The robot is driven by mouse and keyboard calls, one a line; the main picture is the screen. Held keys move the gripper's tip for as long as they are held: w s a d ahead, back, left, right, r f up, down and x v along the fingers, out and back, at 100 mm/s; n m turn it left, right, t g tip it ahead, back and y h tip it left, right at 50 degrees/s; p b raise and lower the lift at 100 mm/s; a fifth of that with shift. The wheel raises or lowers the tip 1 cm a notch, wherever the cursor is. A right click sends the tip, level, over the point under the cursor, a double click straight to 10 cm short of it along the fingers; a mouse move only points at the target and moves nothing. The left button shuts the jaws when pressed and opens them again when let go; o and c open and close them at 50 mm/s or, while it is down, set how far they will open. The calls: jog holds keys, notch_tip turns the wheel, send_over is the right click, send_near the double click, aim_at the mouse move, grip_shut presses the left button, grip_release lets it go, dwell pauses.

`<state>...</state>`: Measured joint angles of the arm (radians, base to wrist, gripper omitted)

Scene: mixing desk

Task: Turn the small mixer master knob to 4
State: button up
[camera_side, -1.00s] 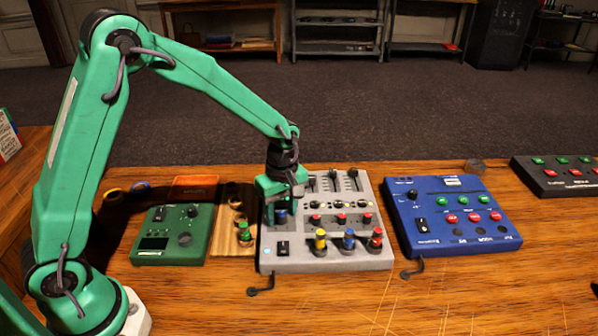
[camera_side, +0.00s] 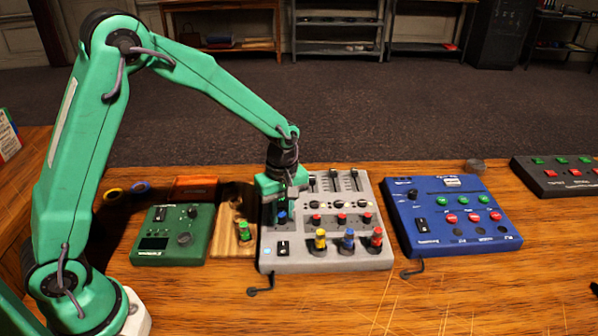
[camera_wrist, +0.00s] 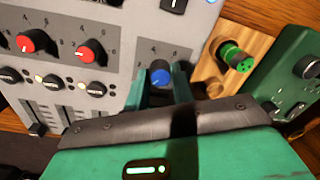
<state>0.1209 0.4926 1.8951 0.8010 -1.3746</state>
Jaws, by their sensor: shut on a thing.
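The grey mixer (camera_side: 318,256) lies flat on the wooden desk, its slider end away from the side camera. Its blue knob (camera_wrist: 160,77) sits near the mixer's left side, with a few scale numbers printed around it. My gripper (camera_wrist: 161,86) points down over this knob, one finger on each side, and is shut on it. In the side view, the knob (camera_side: 282,217) shows just below the fingertips of my gripper (camera_side: 281,207). The knob's exact pointer reading is too small to tell.
A green device (camera_side: 168,247) and a wooden board with a green knob (camera_side: 244,232) are left of the mixer. A blue panel (camera_side: 440,237) is to its right. Red knobs (camera_wrist: 90,52) and yellow, blue and red tall controls (camera_side: 348,240) stand close by.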

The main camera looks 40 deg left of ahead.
jog(key=m, duration=0.6)
jog(key=shift+d+m, duration=0.1)
jog(key=shift+m, duration=0.3)
jog(key=m, duration=0.3)
jog(key=shift+m, duration=0.3)
jog(key=m, duration=0.3)
jog(key=shift+s+d+m+t, duration=0.1)
jog(key=shift+m+t, duration=0.2)
jog(key=shift+m, duration=0.1)
jog(key=m, duration=0.4)
jog(key=shift+m, duration=2.2)
jog(key=o, duration=1)
